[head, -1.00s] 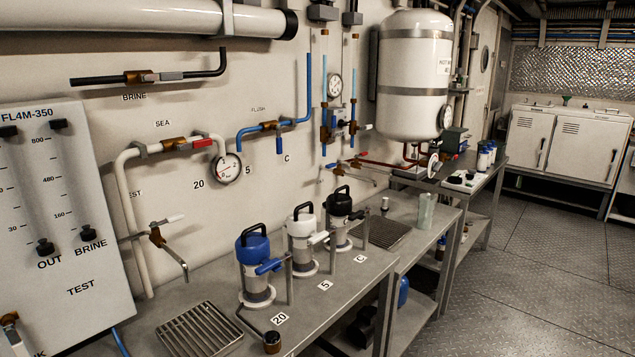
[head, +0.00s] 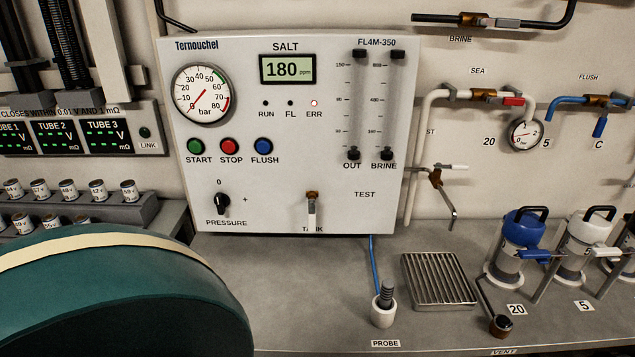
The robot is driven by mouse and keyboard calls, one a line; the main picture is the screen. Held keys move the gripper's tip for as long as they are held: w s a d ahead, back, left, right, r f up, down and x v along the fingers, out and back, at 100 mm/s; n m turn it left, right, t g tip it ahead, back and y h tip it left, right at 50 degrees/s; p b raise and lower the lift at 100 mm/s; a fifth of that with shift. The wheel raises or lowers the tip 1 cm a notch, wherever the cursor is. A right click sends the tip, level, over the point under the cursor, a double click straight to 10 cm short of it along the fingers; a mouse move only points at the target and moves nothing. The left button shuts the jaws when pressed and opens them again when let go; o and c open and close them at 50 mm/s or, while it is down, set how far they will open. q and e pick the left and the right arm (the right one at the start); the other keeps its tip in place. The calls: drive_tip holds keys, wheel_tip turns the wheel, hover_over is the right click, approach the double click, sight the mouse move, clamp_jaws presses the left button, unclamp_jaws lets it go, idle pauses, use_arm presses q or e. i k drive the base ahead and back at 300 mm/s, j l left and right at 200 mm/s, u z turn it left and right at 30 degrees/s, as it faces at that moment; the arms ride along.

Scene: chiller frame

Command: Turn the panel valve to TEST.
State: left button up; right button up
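The panel valve (head: 312,208) is on the lower part of the white control panel (head: 270,190) in the head view. It has a brass body at the top and a pale lever that hangs straight down over the word TANK (head: 312,229), partly covering it. The word TEST (head: 365,195) is printed to the right of the valve. Neither of my grippers is in view, and nothing touches the valve.
A black PRESSURE knob (head: 222,203) is left of the valve, below the START, STOP and FLUSH buttons. On the bench below stand a probe in a white holder (head: 384,309) and a drain grate (head: 438,280). The space before the valve looks clear.

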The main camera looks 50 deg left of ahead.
sight(312, 216)
drive_tip(key=u, duration=1.55)
